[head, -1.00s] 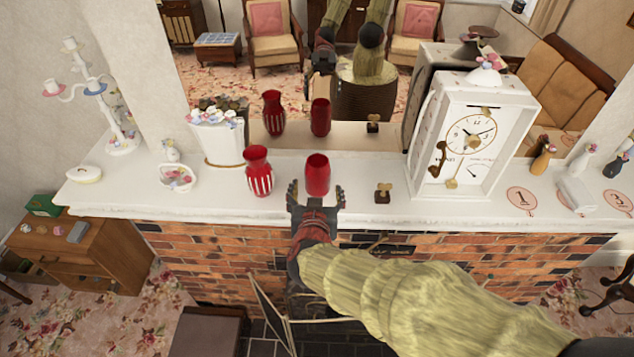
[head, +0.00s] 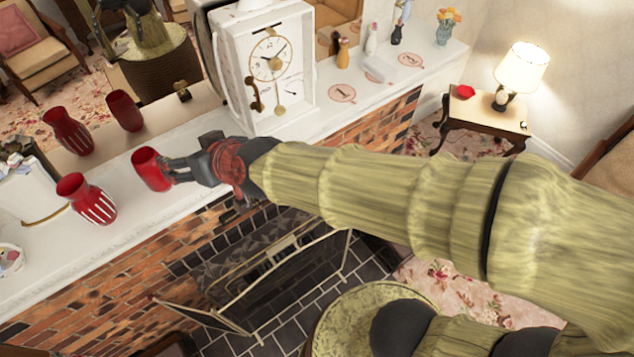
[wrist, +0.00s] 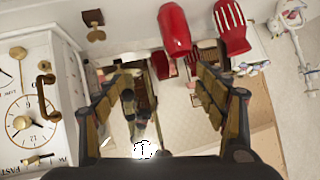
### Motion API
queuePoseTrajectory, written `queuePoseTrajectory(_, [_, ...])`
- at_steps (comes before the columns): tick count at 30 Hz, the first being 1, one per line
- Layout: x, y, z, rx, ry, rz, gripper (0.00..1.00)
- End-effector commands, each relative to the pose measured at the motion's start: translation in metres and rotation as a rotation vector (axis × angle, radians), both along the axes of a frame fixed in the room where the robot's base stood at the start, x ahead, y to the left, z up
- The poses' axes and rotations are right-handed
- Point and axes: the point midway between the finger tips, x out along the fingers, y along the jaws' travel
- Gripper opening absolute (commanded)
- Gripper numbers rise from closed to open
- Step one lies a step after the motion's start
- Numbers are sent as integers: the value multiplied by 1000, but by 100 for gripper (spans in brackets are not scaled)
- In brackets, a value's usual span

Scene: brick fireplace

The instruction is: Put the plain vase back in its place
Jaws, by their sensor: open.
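The plain red vase (head: 150,168) stands upright on the white mantel (head: 195,188), beside the striped red vase (head: 88,200). My gripper (head: 178,168) is open at the right side of the plain vase in the head view, partly overlapping it. In the wrist view my gripper (wrist: 162,72) has its fingers spread with nothing between the tips. The plain vase (wrist: 174,28) shows beyond the fingertips there, and the striped vase (wrist: 231,27) is beside it. Whether a finger touches the plain vase I cannot tell.
A white clock (head: 268,65) stands right of my gripper. Round numbered marks (head: 342,93) lie farther right, near small vases and a white object (head: 380,70). The mirror behind repeats the red vases. A metal fire screen (head: 270,280) stands below the mantel.

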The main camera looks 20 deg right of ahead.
Motion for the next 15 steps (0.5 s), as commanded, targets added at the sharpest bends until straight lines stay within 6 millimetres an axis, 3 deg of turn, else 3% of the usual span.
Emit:
queuePoseTrajectory(1, [-11, -30, 8, -16, 34, -12, 71])
queuePoseTrajectory(3, [-33, -67, 10, -52, 101, -29, 71])
queuePoseTrajectory(9, [-111, -174, -1, -187, 305, -170, 71])
queuePoseTrajectory(12, [-145, -212, -7, -239, 385, -250, 71])
queuePoseTrajectory(15, [-168, -235, -10, -271, 436, -307, 71])
